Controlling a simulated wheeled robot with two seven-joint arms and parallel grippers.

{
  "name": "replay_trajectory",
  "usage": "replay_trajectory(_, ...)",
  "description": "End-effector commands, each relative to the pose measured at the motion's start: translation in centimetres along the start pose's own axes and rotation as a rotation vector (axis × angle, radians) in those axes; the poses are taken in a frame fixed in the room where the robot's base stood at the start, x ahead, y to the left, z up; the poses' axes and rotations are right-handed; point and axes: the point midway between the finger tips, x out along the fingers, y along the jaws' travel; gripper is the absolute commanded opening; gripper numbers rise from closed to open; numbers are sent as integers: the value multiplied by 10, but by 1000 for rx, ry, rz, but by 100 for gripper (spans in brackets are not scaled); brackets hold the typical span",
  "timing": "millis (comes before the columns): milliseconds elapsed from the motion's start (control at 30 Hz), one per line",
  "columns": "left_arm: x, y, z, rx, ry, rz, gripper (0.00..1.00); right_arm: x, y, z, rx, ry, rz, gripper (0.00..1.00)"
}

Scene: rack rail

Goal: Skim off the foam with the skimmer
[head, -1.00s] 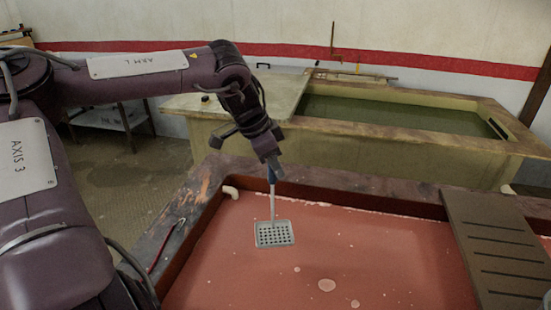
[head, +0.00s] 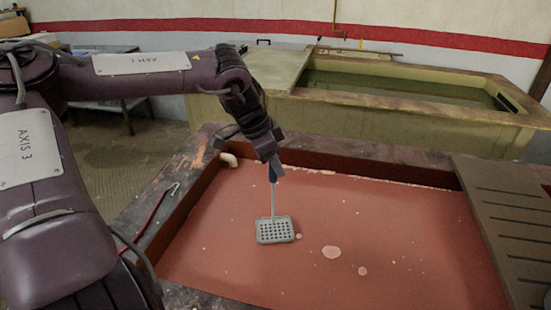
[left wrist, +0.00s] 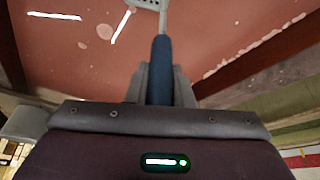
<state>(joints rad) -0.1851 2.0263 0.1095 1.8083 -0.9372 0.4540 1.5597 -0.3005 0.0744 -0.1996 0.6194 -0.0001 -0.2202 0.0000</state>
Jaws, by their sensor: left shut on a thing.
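My left gripper (head: 273,158) is shut on the blue handle of the skimmer (head: 275,230). The skimmer hangs down from it, its grey perforated square head over the red liquid (head: 400,245) in the vat; I cannot tell whether the head touches the surface. Pale foam patches (head: 331,252) float to the right of the head, with smaller specks scattered about. In the left wrist view the blue handle (left wrist: 161,70) stands between the fingers, and only the edge of the skimmer head shows at the top. My right gripper is not in view.
The vat has a dark worn rim (head: 165,190). A slatted brown board (head: 505,225) lies across its right side. A white pipe stub (head: 229,159) juts from the back left corner. A red hooked rod (head: 150,218) rests at the left rim. A green-water tank (head: 400,90) stands behind.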

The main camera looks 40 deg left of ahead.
Motion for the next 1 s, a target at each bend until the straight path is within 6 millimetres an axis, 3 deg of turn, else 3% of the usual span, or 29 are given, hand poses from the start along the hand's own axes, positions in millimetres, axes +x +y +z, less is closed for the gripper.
replay_trajectory(133,16,0,6,1,1,-1,0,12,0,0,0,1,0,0)
replay_trajectory(567,19,0,7,2,1,-2,0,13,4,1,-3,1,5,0)
replay_trajectory(1000,32,18,-20,3,-1,-2,0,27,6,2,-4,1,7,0)
